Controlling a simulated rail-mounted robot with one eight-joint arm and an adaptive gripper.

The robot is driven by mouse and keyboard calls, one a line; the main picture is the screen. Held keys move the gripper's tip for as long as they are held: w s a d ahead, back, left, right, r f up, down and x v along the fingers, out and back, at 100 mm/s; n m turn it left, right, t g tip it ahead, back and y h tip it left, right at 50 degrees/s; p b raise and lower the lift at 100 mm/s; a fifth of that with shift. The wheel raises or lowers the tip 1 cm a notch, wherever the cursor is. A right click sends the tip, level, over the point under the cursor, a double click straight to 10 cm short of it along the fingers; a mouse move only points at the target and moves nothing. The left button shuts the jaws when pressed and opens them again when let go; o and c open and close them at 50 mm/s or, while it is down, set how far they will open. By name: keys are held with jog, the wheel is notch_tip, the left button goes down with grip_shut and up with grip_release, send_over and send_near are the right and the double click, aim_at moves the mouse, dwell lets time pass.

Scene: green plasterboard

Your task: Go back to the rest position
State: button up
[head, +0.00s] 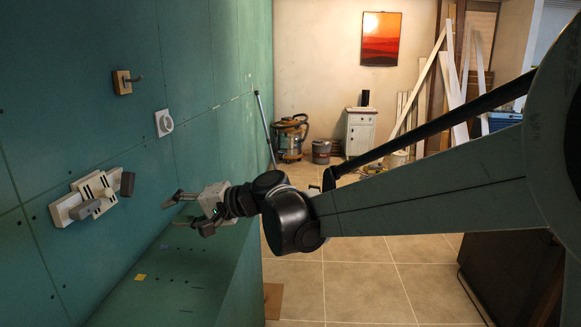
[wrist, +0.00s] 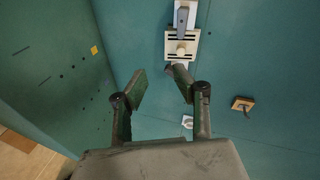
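My gripper (head: 178,209) is in front of the green plasterboard wall in the head view, to the right of a white slotted fixture. In the wrist view my gripper (wrist: 161,86) has its two fingers spread apart, with nothing between them. The white fixture (head: 68,207) is on the wall with a grey handle-like piece and a knob; it also shows at the top of the wrist view (wrist: 174,50), beyond the fingertips. My arm reaches in from the right of the head view.
A vacuum cleaner (head: 289,138) and a white cabinet (head: 360,132) stand far back.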

jog(key=s+d+f+t+h, duration=0.1)
jog(key=s+d+f+h, duration=0.2)
jog(key=s+d, duration=0.4)
jog(key=s+d+f+t+h, duration=0.1)
jog(key=s+d+f+h, duration=0.3)
jog(key=d, duration=1.9)
jog(key=s+d+f+t+h, duration=0.2)
jog(key=s+d+h, duration=0.5)
jog(key=s+d, duration=0.4)
jog(key=d+f, duration=0.1)
jog(key=d, duration=0.3)
jog(key=shift+s+d+f, duration=0.3)
jog(key=shift+f, duration=0.1)
